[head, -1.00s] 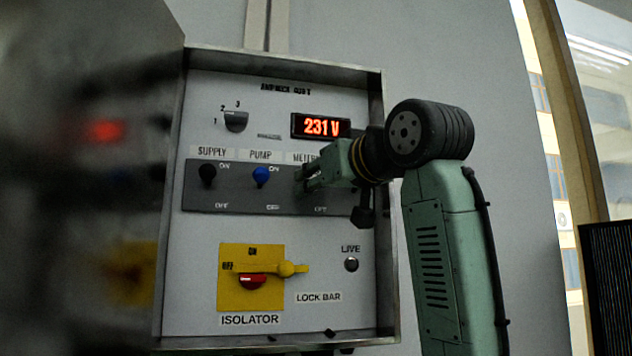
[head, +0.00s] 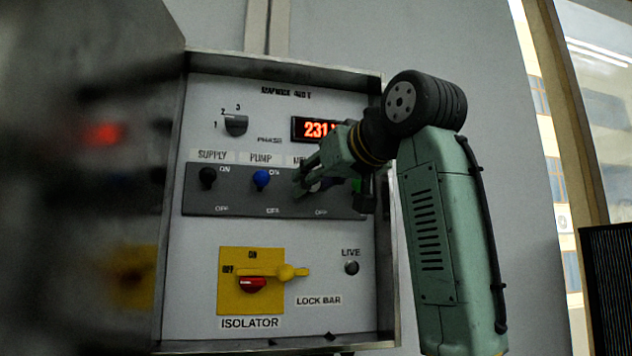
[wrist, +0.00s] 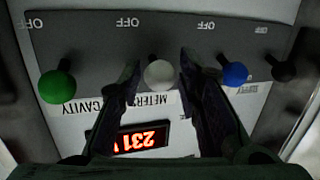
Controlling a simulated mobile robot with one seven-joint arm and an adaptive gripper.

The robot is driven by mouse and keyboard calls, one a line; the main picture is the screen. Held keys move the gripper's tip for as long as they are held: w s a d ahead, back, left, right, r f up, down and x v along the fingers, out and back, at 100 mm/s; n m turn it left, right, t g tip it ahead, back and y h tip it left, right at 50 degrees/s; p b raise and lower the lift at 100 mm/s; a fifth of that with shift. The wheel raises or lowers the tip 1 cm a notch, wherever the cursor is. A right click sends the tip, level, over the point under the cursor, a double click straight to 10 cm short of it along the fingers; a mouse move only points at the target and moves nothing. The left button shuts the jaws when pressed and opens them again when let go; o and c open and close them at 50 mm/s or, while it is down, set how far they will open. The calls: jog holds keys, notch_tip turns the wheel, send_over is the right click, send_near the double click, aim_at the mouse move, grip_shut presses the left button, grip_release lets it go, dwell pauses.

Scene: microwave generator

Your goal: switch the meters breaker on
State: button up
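The meters breaker's white ball knob (wrist: 158,74) sits between the two fingers of my gripper (wrist: 157,62) in the wrist view, which shows the panel upside down. Gaps show on both sides of the knob, so the gripper is open around it and not clamped. The white knob is roughly level with its neighbours, away from the OFF labels. Its ON label is hidden. In the head view my gripper (head: 302,184) reaches the breaker strip (head: 235,202) from the upper right and covers much of the METERS label and knob.
The blue pump knob (head: 261,178) and black supply knob (head: 207,177) are to the left, both up near ON. A green knob (wrist: 57,87) is on the other side. The red display (head: 312,129), yellow isolator (head: 235,296) and raised cabinet rim (head: 388,240) surround the strip.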

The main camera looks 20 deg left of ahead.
jog(key=shift+o, duration=1.1)
jog(key=v, duration=1.2)
jog(key=shift+f, duration=0.1)
